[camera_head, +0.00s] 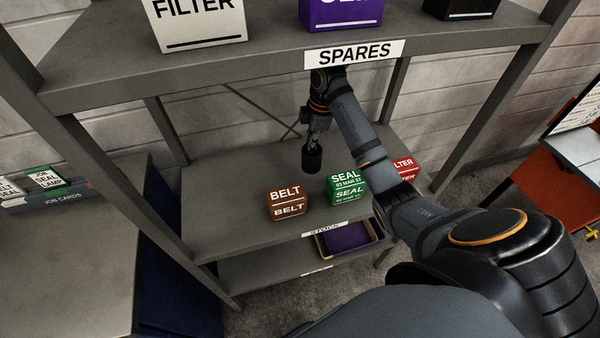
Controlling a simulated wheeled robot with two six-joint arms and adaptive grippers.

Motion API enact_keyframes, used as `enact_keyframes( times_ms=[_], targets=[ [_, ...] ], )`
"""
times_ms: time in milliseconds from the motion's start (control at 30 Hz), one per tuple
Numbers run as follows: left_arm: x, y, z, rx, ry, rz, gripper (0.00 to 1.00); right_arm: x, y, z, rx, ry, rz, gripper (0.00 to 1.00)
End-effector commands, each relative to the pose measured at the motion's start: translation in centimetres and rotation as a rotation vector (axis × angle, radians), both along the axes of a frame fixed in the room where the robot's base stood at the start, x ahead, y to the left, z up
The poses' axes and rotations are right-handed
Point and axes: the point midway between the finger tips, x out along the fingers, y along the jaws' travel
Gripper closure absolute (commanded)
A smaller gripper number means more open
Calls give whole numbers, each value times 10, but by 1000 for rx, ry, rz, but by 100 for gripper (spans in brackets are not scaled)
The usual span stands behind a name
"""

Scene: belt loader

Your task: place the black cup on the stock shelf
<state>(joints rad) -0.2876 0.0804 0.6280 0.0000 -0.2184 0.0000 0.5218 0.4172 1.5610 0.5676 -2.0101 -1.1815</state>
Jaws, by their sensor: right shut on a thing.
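The black cup (312,160) hangs from my right gripper (315,139), which is shut on it. Gripper and cup are under the upper SPARES shelf and over the back part of the stock shelf (222,205). The cup looks upright. I cannot tell whether its base touches the shelf or is a little above it. My right arm reaches in from the lower right, and its wrist is just below the SPARES label. My left gripper is not in view.
On the stock shelf stand a brown BELT box (288,203), a green SEAL box (346,187) and a red FILTER box (404,167), partly behind my arm. The shelf's left part is clear. The SPARES shelf (270,58) overhangs it. A tray (343,240) sits lower down.

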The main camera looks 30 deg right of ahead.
Motion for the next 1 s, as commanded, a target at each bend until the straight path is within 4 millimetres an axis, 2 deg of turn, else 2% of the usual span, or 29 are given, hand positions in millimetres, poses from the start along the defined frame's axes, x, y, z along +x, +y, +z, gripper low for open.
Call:
enact_keyframes(
  times_ms=[167,267,367,400,500,633,800,900,1000],
  targets=[
    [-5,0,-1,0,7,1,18,0,0,-1,0,0,0,100],
    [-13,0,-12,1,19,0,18,0,0,-13,0,1,0,100],
    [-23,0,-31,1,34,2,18,0,0,-35,0,1,-1,100],
    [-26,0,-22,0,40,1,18,-1,0,-35,1,4,-1,100],
    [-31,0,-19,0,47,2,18,-1,0,-48,1,1,0,100],
    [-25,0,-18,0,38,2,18,-1,0,-55,1,2,-1,100],
    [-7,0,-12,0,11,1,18,-1,1,-87,1,3,-1,100],
    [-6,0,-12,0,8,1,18,-1,0,-98,0,1,-1,100],
    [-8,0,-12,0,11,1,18,-1,0,-100,0,-1,1,100]
  ],
)
